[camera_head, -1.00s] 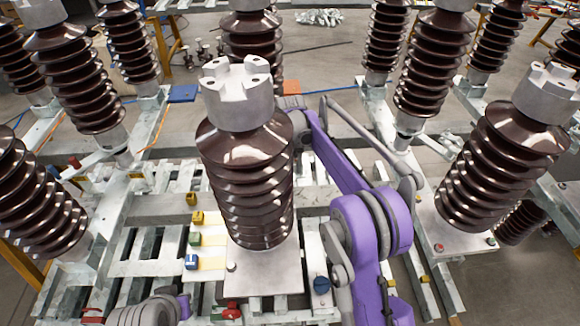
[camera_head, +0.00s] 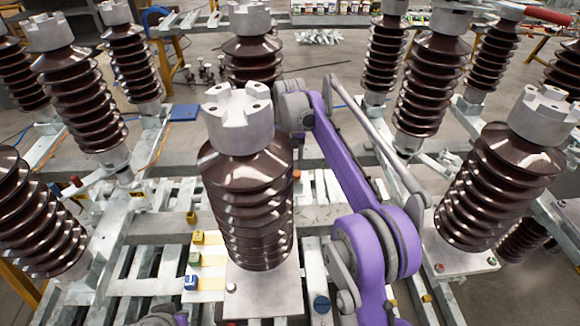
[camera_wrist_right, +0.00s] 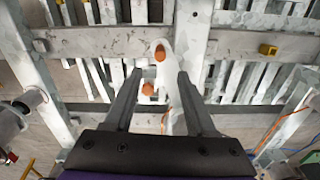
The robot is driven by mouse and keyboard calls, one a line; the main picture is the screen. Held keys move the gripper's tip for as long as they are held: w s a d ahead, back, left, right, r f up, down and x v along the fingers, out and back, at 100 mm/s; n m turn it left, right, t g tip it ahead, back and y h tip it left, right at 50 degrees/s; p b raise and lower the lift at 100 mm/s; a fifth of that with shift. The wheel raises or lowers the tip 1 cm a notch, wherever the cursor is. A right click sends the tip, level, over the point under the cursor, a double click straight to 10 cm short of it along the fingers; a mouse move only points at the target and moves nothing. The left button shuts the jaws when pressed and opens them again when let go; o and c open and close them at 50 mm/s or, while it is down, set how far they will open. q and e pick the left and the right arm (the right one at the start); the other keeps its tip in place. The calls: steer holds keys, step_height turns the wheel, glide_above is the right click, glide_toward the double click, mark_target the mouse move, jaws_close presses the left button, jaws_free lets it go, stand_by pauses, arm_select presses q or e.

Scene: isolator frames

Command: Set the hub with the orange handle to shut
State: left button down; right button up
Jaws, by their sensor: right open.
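In the right wrist view, a pale grey-white hub and post (camera_wrist_right: 187,60) stands ahead of my right gripper (camera_wrist_right: 157,76). An orange handle piece (camera_wrist_right: 160,52) shows on it, and a second orange spot (camera_wrist_right: 148,89) shows lower, between the fingers. The two fingers are spread, with no contact on the orange parts visible. Whether the two orange spots belong to one handle I cannot tell. In the head view my right arm reaches forward, and its gripper is hidden behind the central insulator (camera_head: 247,190). Only part of my left arm shows at the bottom edge; its gripper is out of view.
Tall brown ribbed insulators crowd both sides, including the right one (camera_head: 503,185). Galvanised beams cross below. A red-handled part (camera_head: 548,14) is at the upper right.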

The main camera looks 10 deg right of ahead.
steer(key=shift+d, duration=0.1)
steer(key=shift+c, duration=1.3)
steer(key=d+f+y, duration=0.1)
steer(key=d+n, duration=0.1)
steer(key=d, duration=0.1)
steer(key=d+f+n+y, duration=0.1)
steer(key=shift+s+d+f+y, duration=0.2)
steer(key=shift+d+f+y, duration=0.1)
steer(key=shift+f, duration=0.05)
jaws_close()
steer(key=d+f+n+t+y, duration=0.15)
steer(key=d+n+y, duration=0.25)
steer(key=d, duration=0.4)
steer(key=a+f+t, duration=0.1)
steer(key=a+f, duration=0.6)
steer(key=a, duration=0.2)
steer(key=shift+f+n, duration=0.25)
steer(key=shift+n, duration=0.15)
steer(key=shift+a, duration=0.1)
